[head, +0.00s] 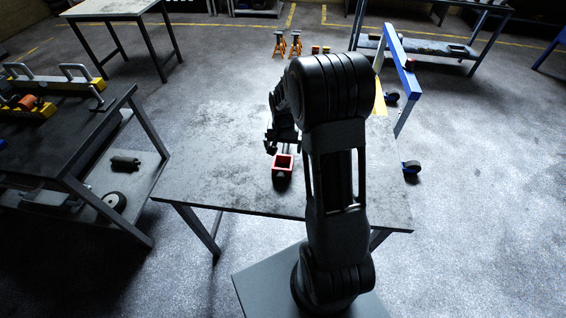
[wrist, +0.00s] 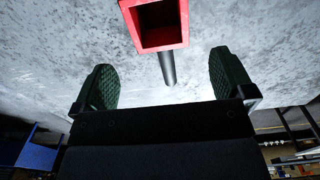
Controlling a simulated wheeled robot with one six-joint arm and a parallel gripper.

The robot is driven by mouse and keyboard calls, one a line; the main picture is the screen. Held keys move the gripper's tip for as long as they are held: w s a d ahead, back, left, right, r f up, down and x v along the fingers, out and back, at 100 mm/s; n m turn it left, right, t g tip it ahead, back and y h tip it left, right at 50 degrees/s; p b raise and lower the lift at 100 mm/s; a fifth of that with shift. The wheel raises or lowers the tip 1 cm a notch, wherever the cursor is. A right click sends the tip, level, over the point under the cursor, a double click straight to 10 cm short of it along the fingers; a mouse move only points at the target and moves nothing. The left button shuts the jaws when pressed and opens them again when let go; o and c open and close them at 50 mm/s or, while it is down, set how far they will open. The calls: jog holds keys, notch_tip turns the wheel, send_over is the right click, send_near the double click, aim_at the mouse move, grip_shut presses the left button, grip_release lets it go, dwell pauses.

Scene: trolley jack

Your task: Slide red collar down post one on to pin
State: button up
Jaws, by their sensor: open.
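A red square, hollow piece, which looks like the red collar (head: 283,160), is over the grey table, just below my gripper (head: 283,142) in the head view. In the wrist view the collar (wrist: 160,30) is at the top edge, partly cut off, with its dark opening facing the camera. A dark round rod (wrist: 168,68) shows at its lower side, toward the gap between my fingers; I cannot tell whether it is a post or a pin. My gripper (wrist: 165,80) is open and empty, its ribbed green fingers apart from the collar. The numbered posts cannot be told apart.
The grey table (head: 220,150) is largely bare to the left. A blue beam on a frame (head: 402,60) stands behind on the right. A black workbench (head: 60,125) with yellow parts is at left. Orange stands (head: 287,45) are on the floor behind.

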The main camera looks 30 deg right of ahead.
aim_at(283, 167)
jog(key=shift+f+p, duration=0.7)
jog(key=shift+f, duration=4.15)
jog(key=c, duration=1.2)
jog(key=shift+c, duration=0.2)
jog(key=shift+r, duration=0.1)
